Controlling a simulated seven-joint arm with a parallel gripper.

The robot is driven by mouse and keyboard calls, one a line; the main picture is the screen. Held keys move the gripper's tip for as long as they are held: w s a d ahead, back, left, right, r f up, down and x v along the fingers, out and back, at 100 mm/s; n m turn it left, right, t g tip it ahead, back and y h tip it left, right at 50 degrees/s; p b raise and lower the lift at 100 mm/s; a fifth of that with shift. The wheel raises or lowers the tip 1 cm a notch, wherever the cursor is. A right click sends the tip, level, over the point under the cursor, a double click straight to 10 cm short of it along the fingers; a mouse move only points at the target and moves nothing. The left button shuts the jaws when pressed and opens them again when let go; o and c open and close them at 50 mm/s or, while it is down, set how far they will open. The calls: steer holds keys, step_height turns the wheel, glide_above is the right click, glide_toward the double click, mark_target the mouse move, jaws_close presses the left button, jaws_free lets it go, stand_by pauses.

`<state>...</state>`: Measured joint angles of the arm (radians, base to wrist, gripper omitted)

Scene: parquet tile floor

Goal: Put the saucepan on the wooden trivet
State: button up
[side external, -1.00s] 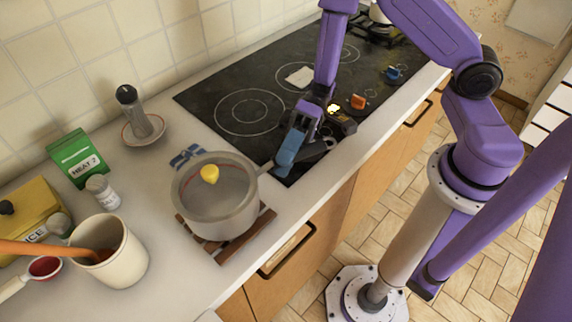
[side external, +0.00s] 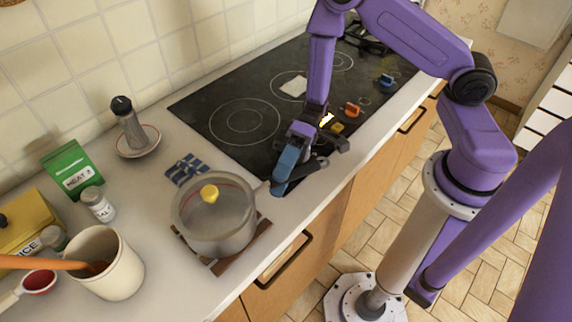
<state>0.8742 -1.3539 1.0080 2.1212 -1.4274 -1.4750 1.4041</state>
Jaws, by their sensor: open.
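The grey saucepan (side external: 218,232) has a see-through lid with a yellow knob (side external: 209,194). It sits upright on the brown wooden trivet (side external: 262,226), whose slats show at its front and right edges; most of the trivet is hidden under the pan. The pan's short visible handle part (side external: 263,187) points right towards the hob. My gripper (side external: 286,183) is at this handle, with its blue finger in front and hiding the handle's end. The jaws are open; whether a finger still touches the handle cannot be told.
A black hob (side external: 240,125) lies behind. A blue checked cloth (side external: 187,169) lies behind the pan. At left stand a cream mug (side external: 112,274), a salt shaker (side external: 97,204) and a green box (side external: 71,168). A pepper mill (side external: 128,124) stands on a saucer (side external: 151,144). The counter edge is near, in front.

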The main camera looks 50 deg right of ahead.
steer(key=v, duration=1.2)
steer(key=w+a+r+n+t+h, duration=0.45)
steer(key=w+t+h, duration=0.25)
steer(key=t+h, duration=0.3)
steer(key=s+d+r+g+h, duration=0.1)
steer(key=s+d+h, duration=0.1)
steer(key=s, duration=0.5)
steer(key=s+d+r+n+g+h, duration=0.1)
steer(key=s+d, duration=0.3)
steer(key=s, duration=0.4)
steer(key=s+d+r+n+g+h, duration=0.1)
steer(key=s+d+r+g+h, duration=0.1)
steer(key=s, duration=0.5)
steer(key=shift+s+d+r+h, duration=0.3)
steer(key=shift+d+r, duration=0.2)
steer(key=shift+d, duration=0.3)
